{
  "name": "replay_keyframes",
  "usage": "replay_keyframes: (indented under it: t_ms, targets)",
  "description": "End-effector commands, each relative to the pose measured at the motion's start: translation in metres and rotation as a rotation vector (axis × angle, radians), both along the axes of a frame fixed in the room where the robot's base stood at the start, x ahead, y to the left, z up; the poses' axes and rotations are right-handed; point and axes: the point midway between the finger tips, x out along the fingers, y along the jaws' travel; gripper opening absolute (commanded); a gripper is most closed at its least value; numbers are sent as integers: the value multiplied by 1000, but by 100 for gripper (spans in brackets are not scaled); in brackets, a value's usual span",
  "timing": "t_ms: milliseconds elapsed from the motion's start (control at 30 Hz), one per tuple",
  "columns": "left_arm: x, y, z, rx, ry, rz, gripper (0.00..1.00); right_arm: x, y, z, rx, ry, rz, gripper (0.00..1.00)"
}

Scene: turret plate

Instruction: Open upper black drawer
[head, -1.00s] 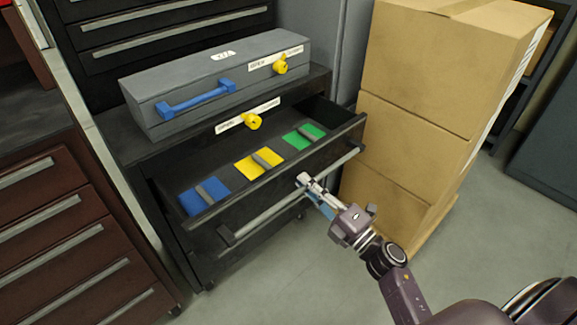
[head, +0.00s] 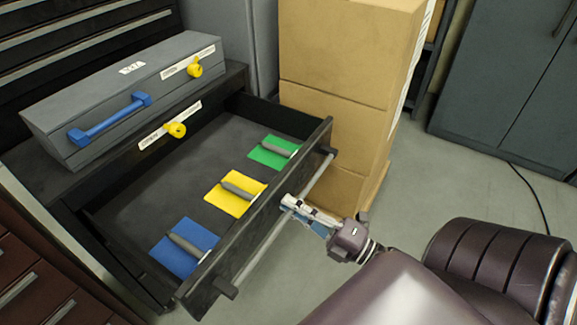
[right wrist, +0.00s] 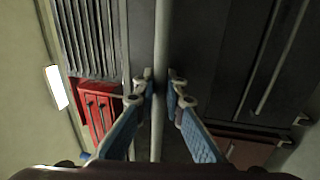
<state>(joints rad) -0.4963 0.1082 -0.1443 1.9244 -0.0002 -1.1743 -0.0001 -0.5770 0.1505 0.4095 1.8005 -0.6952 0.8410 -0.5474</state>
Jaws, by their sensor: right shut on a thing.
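The upper black drawer (head: 150,187) is pulled far out of its cabinet in the head view. Its long grey bar handle (head: 277,227) runs along the outside of the front panel. My right gripper (head: 290,203) is shut on the handle, near the middle of the bar. In the right wrist view the bar (right wrist: 161,60) passes between the two fingers (right wrist: 159,92). Inside the drawer lie a blue plate (head: 178,262), a yellow plate (head: 219,201) and a green plate (head: 262,154), each with a grey grip. My left gripper is not in view.
A grey case (head: 60,110) with a blue handle stands on the cabinet top. Stacked cardboard boxes (head: 335,60) stand close to the drawer's right end. A dark red cabinet (head: 30,270) is at lower left. Open floor (head: 450,180) lies to the right.

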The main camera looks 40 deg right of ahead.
Motion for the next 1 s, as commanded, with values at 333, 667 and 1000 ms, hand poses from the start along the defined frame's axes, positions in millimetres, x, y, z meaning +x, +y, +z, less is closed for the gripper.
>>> replay_keyframes:
  t_ms: [333,667,1000]
  targets:
    - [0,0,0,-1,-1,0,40,0,0,-1,1,2,-2,22]
    - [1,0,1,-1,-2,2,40,0,0,-1,1,1,-1,29]
    - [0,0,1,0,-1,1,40,-45,-17,-11,2,6,-3,29]
